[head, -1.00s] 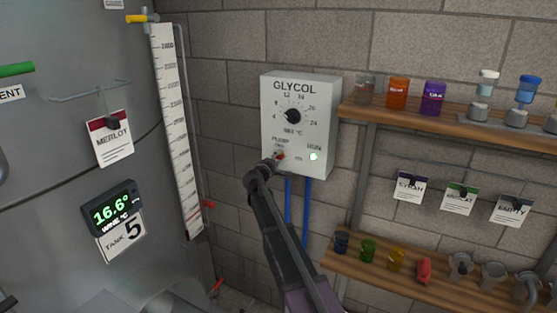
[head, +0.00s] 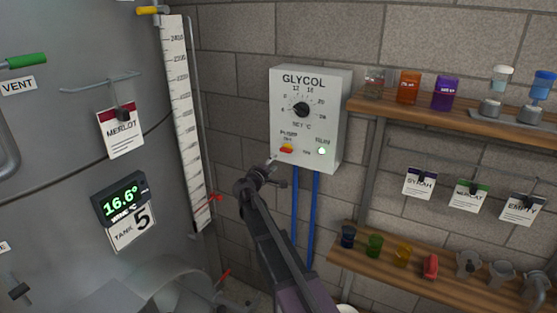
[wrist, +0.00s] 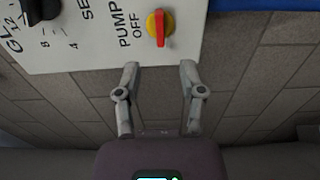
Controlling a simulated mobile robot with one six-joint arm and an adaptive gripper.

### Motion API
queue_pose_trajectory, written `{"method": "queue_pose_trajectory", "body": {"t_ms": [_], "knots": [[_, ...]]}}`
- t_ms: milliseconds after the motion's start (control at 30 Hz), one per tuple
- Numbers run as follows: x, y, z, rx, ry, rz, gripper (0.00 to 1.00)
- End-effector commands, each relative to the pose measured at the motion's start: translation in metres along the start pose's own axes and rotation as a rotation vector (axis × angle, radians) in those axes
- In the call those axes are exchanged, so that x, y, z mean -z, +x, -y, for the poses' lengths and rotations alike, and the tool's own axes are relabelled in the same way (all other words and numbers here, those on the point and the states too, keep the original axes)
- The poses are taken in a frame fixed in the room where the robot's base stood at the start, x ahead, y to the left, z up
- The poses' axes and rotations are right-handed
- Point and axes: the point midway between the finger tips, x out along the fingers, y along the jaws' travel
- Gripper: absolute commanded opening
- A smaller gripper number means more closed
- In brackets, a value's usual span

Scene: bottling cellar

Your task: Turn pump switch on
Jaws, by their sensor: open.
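The pump switch (head: 287,149) is a red handle on a yellow base, low on the left of the white glycol box (head: 335,115). In the wrist view the switch (wrist: 160,28) lies just beyond my fingertips, with PUMP OFF printed beside it. Its handle lies roughly level across the box face; I cannot tell surely which mark it points to. My gripper (head: 272,172) is open and empty, below and left of the switch, apart from it. The wrist view shows both fingers (wrist: 160,70) spread with nothing between them. The run lamp (head: 322,151) glows pale green.
A dial (head: 301,110) sits above the switch. Blue pipes (head: 314,215) run down from the box. Shelves with jars (head: 430,118) and cups (head: 430,275) stand to the right. A steel tank (head: 50,160) and a level gauge (head: 184,120) are at the left.

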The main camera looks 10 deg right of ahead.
Motion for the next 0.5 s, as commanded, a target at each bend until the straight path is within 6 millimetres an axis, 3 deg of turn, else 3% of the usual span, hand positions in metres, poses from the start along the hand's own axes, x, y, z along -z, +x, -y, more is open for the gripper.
{"method": "queue_pose_trajectory", "body": {"t_ms": [200,500], "knots": [[-0.001,-0.016,0.0,0.0,0.0,0.001,0.51],[0.0,-0.018,0.0,0.0,0.0,0.001,0.51]]}}
